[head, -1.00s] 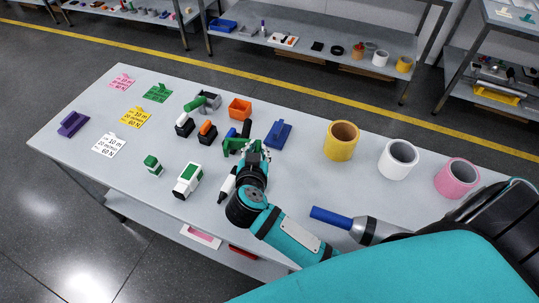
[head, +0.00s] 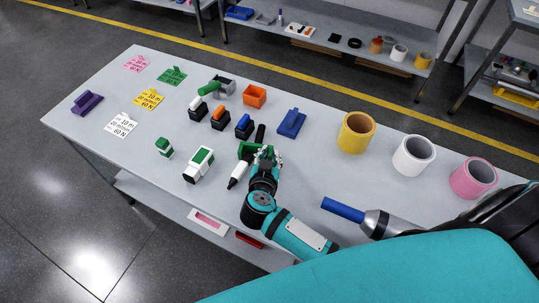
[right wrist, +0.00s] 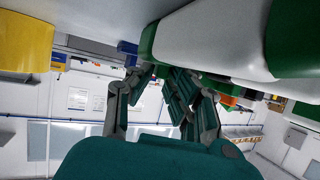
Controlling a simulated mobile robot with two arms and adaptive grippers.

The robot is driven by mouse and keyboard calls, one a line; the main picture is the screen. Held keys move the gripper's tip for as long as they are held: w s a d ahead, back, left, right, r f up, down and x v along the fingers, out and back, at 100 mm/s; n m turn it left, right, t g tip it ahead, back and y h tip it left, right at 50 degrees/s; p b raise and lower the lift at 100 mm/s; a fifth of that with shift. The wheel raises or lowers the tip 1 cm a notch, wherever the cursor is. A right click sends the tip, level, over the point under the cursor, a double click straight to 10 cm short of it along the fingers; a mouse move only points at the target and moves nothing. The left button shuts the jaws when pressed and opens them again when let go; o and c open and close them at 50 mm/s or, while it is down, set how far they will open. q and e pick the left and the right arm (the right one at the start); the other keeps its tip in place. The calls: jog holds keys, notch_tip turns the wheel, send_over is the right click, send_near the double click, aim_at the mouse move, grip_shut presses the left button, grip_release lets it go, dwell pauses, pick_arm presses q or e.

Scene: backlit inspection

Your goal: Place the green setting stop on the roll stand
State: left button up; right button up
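The green setting stop (head: 248,151), seemingly a bracket-like piece with a black upright part, is at the fingertips of my right gripper (head: 264,158) in the head view. It moves along with the gripper, which looks shut on it. The fingers partly hide it, and I cannot tell whether it touches the table. In the right wrist view, green shows just beyond the fingers (right wrist: 155,80). My left gripper is not in view.
Black blocks with coloured tops (head: 220,118) and a blue piece (head: 291,123) stand just beyond. A white-and-green block (head: 199,165) and a white-and-black piece (head: 238,174) are to the left. Yellow (head: 356,133), white (head: 413,155) and pink (head: 472,178) rolls stand right.

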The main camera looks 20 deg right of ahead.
jog(key=shift+o, duration=1.4)
jog(key=shift+r, duration=0.1)
